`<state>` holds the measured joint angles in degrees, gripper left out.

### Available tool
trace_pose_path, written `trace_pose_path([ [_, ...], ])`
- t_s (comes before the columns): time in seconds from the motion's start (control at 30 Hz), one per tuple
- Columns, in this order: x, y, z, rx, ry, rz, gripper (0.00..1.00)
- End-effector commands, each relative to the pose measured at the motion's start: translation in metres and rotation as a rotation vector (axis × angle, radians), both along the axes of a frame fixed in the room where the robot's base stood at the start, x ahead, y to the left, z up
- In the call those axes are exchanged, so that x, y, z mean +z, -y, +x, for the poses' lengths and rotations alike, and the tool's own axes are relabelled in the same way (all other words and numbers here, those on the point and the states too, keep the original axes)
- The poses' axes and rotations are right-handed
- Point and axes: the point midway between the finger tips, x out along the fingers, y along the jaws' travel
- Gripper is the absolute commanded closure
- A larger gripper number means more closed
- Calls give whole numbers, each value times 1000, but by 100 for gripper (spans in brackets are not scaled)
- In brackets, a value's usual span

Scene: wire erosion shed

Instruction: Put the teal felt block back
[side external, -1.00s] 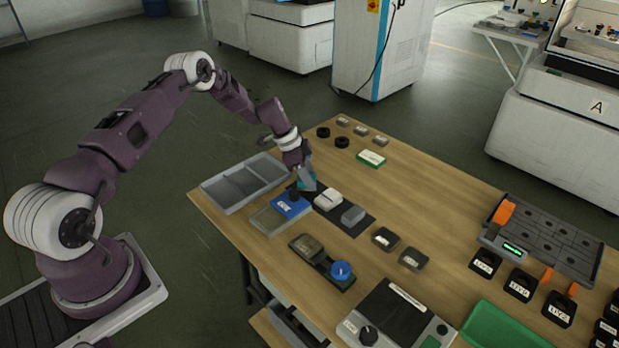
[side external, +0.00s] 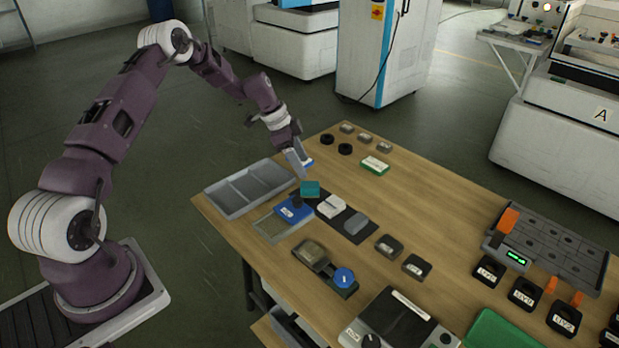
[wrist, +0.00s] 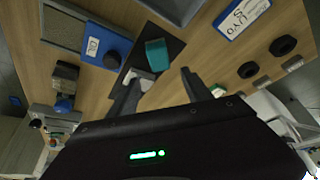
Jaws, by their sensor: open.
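The teal felt block (side external: 310,188) sits at the far end of a black mat (side external: 344,217), in line with a white block (side external: 331,206) and a grey block (side external: 355,223). In the wrist view the teal block (wrist: 156,55) lies on the black mat, just beyond my fingertips. My gripper (side external: 300,168) is above and behind the block, apart from it. The wrist view shows my gripper (wrist: 160,82) with its fingers spread and nothing between them.
A blue block with a dark knob (side external: 295,210) stands left of the mat. A grey compartment tray (side external: 250,188) lies at the table's left edge. A blue-edged label card (wrist: 240,17) is right of the block in the wrist view.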

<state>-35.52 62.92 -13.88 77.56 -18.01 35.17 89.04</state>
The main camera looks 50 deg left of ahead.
Motion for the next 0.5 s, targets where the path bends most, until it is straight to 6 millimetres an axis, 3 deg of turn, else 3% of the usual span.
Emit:
trace_pose_path([
  [0.13, 22, -7, -7, -1, 1, 1, 42],
  [0.37, 32, -7, -9, 0, -1, 3, 42],
  [0.47, 66, 11, -14, 15, -11, 24, 42],
  [0.5, 90, 24, -21, 31, -19, 42, 42],
])
